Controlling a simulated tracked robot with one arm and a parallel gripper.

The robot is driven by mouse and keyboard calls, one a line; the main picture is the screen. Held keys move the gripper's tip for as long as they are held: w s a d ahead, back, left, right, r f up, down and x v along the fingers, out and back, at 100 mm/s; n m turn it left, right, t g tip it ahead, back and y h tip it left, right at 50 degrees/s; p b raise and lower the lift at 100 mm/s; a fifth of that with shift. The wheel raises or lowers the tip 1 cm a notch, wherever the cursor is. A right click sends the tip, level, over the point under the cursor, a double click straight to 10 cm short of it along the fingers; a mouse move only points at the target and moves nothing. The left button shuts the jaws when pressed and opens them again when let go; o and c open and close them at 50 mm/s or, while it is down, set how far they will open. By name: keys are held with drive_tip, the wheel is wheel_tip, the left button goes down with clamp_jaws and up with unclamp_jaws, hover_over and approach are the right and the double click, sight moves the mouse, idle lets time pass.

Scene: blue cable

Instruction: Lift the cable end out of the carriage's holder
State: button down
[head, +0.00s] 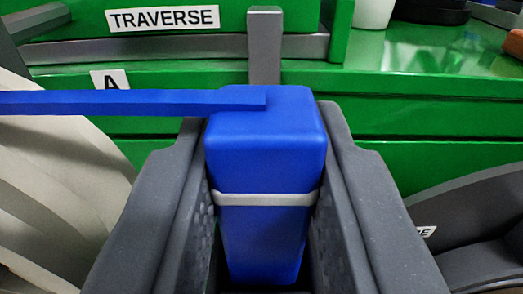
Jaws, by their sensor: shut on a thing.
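The blue cable end (265,150) is a block-shaped plug with a light grey band around it, in the middle of the head view. My gripper (265,225) is shut on it, with one dark grey finger on each side. The blue cable (120,102) runs from the top of the plug to the left edge of the view. A grey upright post (264,45) stands just behind the plug. I cannot tell whether it is part of the carriage's holder. The plug's lower end is partly hidden between my fingers, so I cannot tell whether it is seated.
A green machine body (430,125) fills the background, with a "TRAVERSE" label (163,18) and an "A" label (110,80). A grey rail (180,48) crosses behind the plug. A white cup-like object (374,12) and a dark object (430,12) stand at the upper right.

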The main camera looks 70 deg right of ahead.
sight(265, 119)
drive_tip(key=shift+r, duration=0.2)
idle(0.4)
drive_tip(key=shift+r+p, duration=2.4)
drive_tip(key=shift+r, duration=0.35)
